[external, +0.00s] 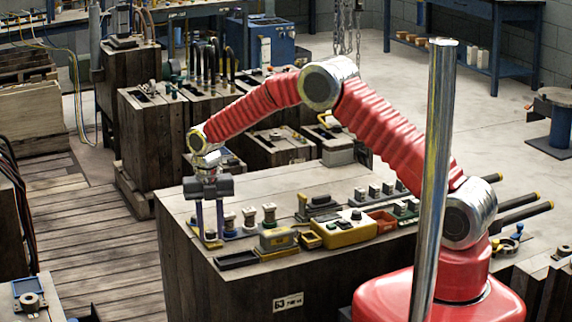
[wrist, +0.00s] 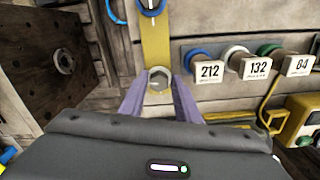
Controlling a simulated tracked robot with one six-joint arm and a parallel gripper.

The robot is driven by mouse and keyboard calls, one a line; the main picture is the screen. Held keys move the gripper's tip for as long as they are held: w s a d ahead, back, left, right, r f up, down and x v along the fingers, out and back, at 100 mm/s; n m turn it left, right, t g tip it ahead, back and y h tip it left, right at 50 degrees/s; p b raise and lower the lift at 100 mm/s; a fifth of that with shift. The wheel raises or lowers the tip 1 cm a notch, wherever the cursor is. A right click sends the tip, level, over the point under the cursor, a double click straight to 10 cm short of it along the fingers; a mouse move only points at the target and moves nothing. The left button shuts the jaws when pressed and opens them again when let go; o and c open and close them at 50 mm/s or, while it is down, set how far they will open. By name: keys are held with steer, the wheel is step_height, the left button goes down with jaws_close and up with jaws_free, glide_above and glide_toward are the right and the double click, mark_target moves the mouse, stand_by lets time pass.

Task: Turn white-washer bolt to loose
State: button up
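A bolt with a pale, whitish washer (wrist: 160,80) sits on a yellow plate (wrist: 156,40) in the wrist view, between the two purple fingers of my gripper (wrist: 161,86). The fingers stand apart on either side of it; I see no clear contact. In the external view my gripper (external: 209,232) points straight down at the left end of the wooden bench, fingers spread, with a small bolt low between the tips. Another bolt with a blue washer (wrist: 150,5) shows at the top edge of the wrist view.
Posts labelled 212 (wrist: 209,71), 132 (wrist: 257,68) and 04 (wrist: 299,66) stand close right of my fingers. A yellow control box (external: 343,231) and several small fixtures share the bench top (external: 290,188). A dark perforated plate (wrist: 50,62) is at the wrist view's left.

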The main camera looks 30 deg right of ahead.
mark_target(210, 231)
steer(key=shift+o, duration=1.1)
steer(key=shift+r, duration=0.15)
step_height(210, 231, up, 14)
steer(key=shift+f, duration=0.2)
